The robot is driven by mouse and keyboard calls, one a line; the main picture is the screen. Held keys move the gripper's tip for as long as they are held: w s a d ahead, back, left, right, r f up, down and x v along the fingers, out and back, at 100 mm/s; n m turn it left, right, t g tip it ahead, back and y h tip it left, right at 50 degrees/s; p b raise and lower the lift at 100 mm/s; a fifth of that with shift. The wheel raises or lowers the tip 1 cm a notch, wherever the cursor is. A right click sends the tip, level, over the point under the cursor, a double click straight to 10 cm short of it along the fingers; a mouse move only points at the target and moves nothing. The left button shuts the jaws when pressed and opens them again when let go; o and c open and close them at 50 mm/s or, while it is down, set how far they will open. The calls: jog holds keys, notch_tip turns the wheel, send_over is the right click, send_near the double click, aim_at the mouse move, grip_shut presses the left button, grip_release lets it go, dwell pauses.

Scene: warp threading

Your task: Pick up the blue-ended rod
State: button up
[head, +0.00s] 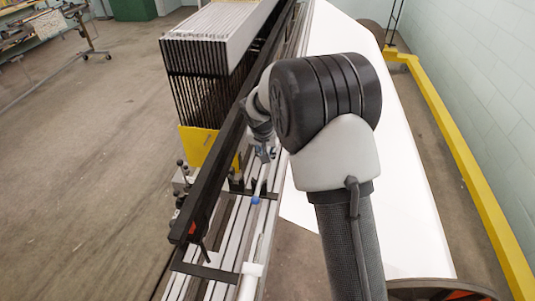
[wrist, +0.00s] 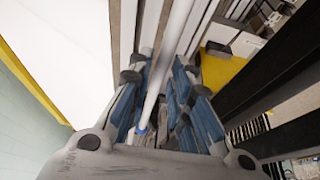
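The blue-ended rod is a thin white rod. In the head view its blue end (head: 255,200) shows over the grey rails, below my gripper (head: 264,150). The rod runs up from that end toward the gripper, where the wrist and arm partly hide it. In the wrist view the white rod (wrist: 172,50) runs lengthwise between the blue-padded fingers of my gripper (wrist: 160,70). Its blue end (wrist: 142,130) shows low, near the palm. The fingers look open, with a gap around the rod. Whether either finger touches it I cannot tell.
A long black beam (head: 222,175) runs close left of my gripper. Beyond it stands a rack of dark plates (head: 195,85) with a yellow panel (head: 197,145). A white sheet (head: 405,200) lies to the right, with a yellow frame (head: 460,150) beyond. Another white rod piece (head: 250,280) is nearer.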

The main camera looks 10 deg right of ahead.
grip_shut()
jog(key=shift+r, duration=0.15)
